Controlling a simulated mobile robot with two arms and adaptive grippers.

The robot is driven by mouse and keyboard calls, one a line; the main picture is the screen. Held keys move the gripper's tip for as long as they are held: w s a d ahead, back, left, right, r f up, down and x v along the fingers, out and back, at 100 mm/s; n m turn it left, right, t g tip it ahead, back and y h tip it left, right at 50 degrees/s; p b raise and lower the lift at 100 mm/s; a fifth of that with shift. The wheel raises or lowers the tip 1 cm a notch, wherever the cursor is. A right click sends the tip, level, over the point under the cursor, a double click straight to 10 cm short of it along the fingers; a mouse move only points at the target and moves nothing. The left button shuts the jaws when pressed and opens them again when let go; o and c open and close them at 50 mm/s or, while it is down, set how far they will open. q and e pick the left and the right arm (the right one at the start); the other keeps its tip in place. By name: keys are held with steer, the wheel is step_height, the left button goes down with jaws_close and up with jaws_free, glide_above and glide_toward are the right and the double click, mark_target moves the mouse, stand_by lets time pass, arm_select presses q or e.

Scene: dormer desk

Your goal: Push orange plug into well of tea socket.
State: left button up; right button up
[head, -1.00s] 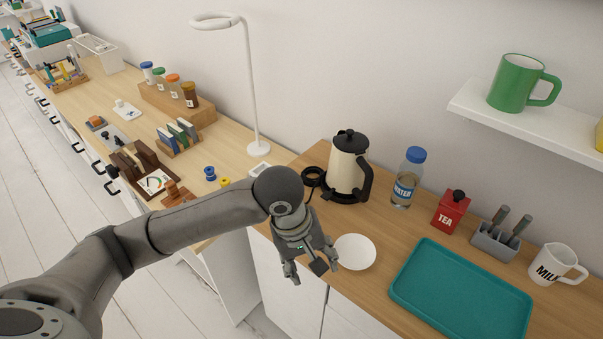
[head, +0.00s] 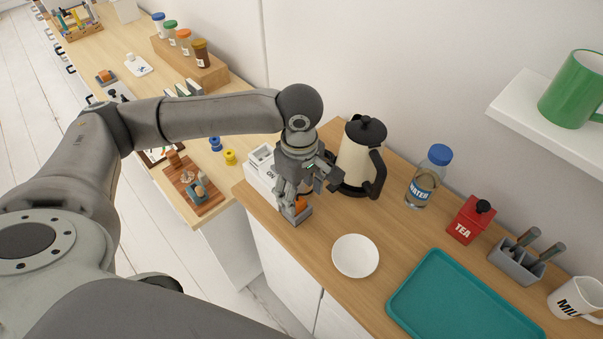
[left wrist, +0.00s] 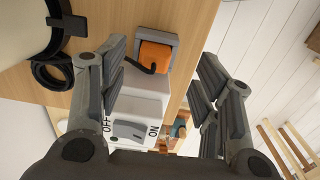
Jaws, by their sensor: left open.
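The orange plug (left wrist: 155,56) sits at a square grey socket block (left wrist: 157,42) on the wooden counter, with a dark cord curving from it. I cannot tell how deep it sits in the well. In the head view, the plug (head: 301,204) and socket block (head: 298,216) show partly below my left gripper (head: 300,190), which hides the rest. My left gripper is open, its fingers on either side of the plug and apart from it in the left wrist view. A white switch box (left wrist: 135,108) marked OFF and ON lies beside the plug. My right gripper is not seen.
A cream kettle (head: 357,155) stands close to the right of my left gripper. A white dish (head: 355,256) and a teal tray (head: 455,300) lie to the right. A water bottle (head: 427,178) and red TEA tin (head: 471,220) stand behind. The counter's front edge is near.

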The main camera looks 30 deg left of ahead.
mark_target(301, 205)
arm_select(q)
steer(key=f, duration=0.3)
steer(key=shift+w+f, duration=0.1)
steer(key=shift+w, duration=0.2)
steer(key=shift+f, duration=1.05)
steer(key=shift+c, duration=1.9)
steer(key=c, duration=0.7)
steer(key=o, duration=0.3)
steer(key=c, duration=0.3)
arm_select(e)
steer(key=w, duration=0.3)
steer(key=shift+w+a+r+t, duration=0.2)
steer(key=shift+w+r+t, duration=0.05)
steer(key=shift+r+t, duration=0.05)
